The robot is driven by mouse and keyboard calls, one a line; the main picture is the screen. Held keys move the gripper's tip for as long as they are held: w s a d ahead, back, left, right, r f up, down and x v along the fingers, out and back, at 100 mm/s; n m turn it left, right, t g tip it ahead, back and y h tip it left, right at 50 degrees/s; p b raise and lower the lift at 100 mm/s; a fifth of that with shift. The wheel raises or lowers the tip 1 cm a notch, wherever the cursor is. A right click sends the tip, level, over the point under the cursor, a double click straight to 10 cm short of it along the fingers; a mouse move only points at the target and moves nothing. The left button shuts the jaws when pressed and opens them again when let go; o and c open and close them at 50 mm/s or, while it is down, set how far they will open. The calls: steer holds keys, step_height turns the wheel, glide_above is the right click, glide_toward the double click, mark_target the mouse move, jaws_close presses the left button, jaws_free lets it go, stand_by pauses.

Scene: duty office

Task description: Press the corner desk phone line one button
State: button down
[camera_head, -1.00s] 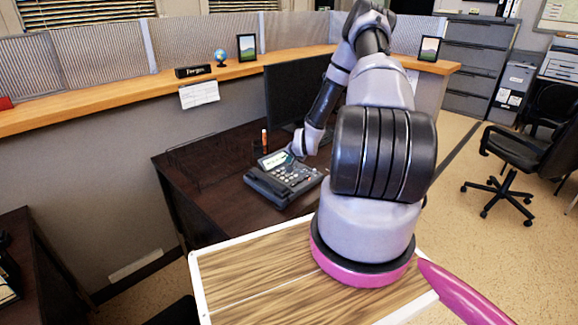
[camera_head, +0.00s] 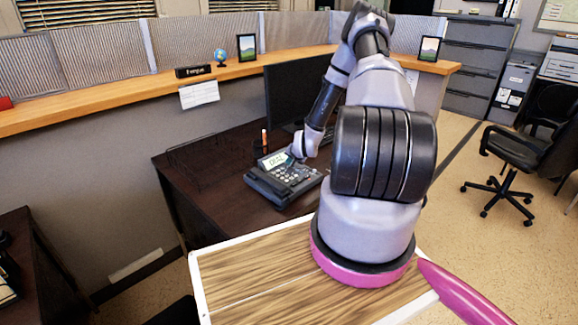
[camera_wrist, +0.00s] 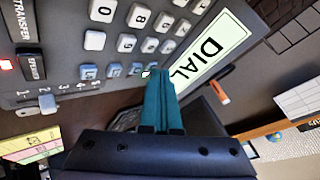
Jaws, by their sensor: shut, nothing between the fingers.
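The corner desk phone (camera_head: 283,178) is dark grey and sits on the brown desk, its screen (camera_head: 275,159) reading DIAL. In the wrist view the phone (camera_wrist: 215,20) fills the upper part, with white number keys, several bluish buttons (camera_wrist: 113,70) and the lit screen (camera_wrist: 208,50). My gripper (camera_wrist: 158,76) has teal fingers shut together with nothing between them. The tips are over the phone face, by a small button near the screen's edge. They partly hide that button; I cannot tell whether they touch it or which line it is. A red light (camera_wrist: 6,65) glows near the SPEAKER key.
A black monitor (camera_head: 297,88) stands behind the phone. An orange-tipped item (camera_head: 264,138) stands close to the phone; it also shows in the wrist view (camera_wrist: 219,92). A wooden counter ledge (camera_head: 120,93) runs behind the desk (camera_head: 205,190). The desk left of the phone has free room.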

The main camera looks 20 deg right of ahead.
steer(key=shift+r, duration=0.75)
steer(key=shift+r, duration=0.1)
steer(key=shift+r, duration=2.45)
